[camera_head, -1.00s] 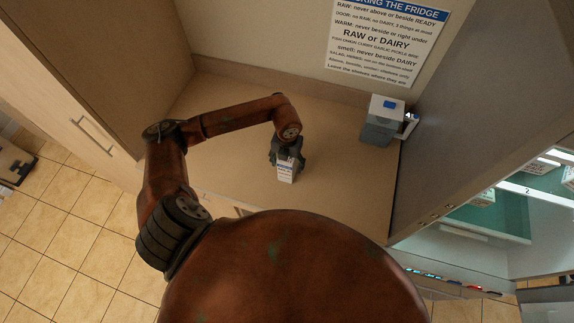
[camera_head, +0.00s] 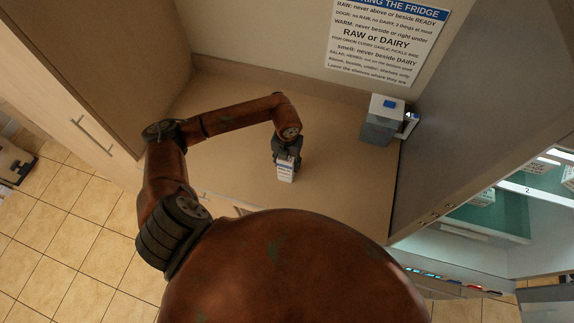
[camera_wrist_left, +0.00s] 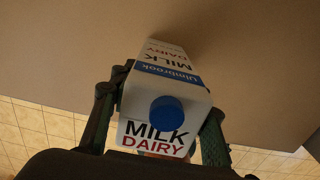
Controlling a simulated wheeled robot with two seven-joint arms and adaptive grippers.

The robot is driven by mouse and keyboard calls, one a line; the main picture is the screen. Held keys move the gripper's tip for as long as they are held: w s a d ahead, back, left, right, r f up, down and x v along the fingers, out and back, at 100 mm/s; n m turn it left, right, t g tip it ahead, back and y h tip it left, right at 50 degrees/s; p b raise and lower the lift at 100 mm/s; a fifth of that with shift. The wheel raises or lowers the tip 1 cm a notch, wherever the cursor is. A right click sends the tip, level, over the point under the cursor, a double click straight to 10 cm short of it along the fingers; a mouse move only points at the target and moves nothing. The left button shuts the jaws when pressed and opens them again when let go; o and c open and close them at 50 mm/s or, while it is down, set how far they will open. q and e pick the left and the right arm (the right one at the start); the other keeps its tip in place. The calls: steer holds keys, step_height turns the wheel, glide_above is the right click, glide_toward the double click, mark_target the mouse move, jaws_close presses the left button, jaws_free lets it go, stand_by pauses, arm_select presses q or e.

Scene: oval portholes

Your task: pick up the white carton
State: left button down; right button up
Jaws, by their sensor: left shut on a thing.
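The white carton (camera_head: 286,174) is in the middle of the counter in the head view, below my left gripper (camera_head: 286,158). The left gripper is shut on it, one finger on each side. In the left wrist view the carton (camera_wrist_left: 165,72) shows a blue cap, a blue band and the words MILK and DAIRY. The left gripper's fingers (camera_wrist_left: 160,115) flank it there. I cannot tell whether its base touches the counter. My right gripper is not in view.
A grey container with a white top and blue patch (camera_head: 381,120) stands at the back right of the counter (camera_head: 340,190). A sign (camera_head: 385,40) hangs on the back wall. An open fridge (camera_head: 490,215) is at the right. The counter around the carton is clear.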

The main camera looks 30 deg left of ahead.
arm_select(q)
steer(key=shift+r, duration=0.1)
steer(key=s+d+r+b, duration=0.2)
steer(key=s+d+r, duration=0.1)
steer(key=s+r, duration=0.3)
steer(key=s+d+r+b, duration=0.3)
steer(key=s+r, duration=0.3)
steer(key=shift+d+r, duration=0.35)
